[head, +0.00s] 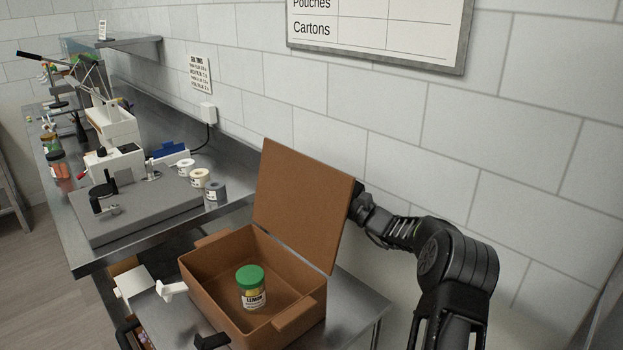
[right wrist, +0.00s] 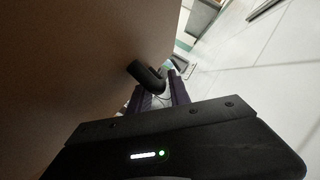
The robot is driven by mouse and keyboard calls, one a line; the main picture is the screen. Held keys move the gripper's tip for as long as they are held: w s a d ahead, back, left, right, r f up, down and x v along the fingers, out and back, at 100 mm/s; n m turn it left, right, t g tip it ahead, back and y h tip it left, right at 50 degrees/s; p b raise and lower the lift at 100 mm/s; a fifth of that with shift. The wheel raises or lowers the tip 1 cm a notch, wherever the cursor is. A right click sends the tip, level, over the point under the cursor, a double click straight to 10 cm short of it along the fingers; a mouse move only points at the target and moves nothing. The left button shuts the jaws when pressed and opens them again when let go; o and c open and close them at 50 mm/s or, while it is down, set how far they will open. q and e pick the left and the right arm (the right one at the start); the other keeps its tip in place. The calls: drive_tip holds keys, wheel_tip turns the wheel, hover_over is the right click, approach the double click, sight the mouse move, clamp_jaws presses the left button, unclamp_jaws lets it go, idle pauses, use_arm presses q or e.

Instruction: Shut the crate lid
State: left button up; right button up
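The brown crate (head: 207,292) stands on a metal table with its lid (head: 303,203) raised, tilted back past upright. A jar with a green cap and a LEMON label (head: 251,290) stands inside. My right arm reaches behind the lid from the right, and the lid hides my right gripper's fingertips in the head view. In the right wrist view, dark bent fingers (right wrist: 165,72) are close beside the brown lid panel (right wrist: 85,60); contact and opening are unclear.
A metal counter (head: 140,245) on the left holds a grey platform with a machine, several small rolls (head: 201,178) and jars. A white fixture (head: 130,285) sits left of the crate. The tiled wall (head: 400,130) is close behind the lid.

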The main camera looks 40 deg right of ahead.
clamp_jaws()
idle(1.5)
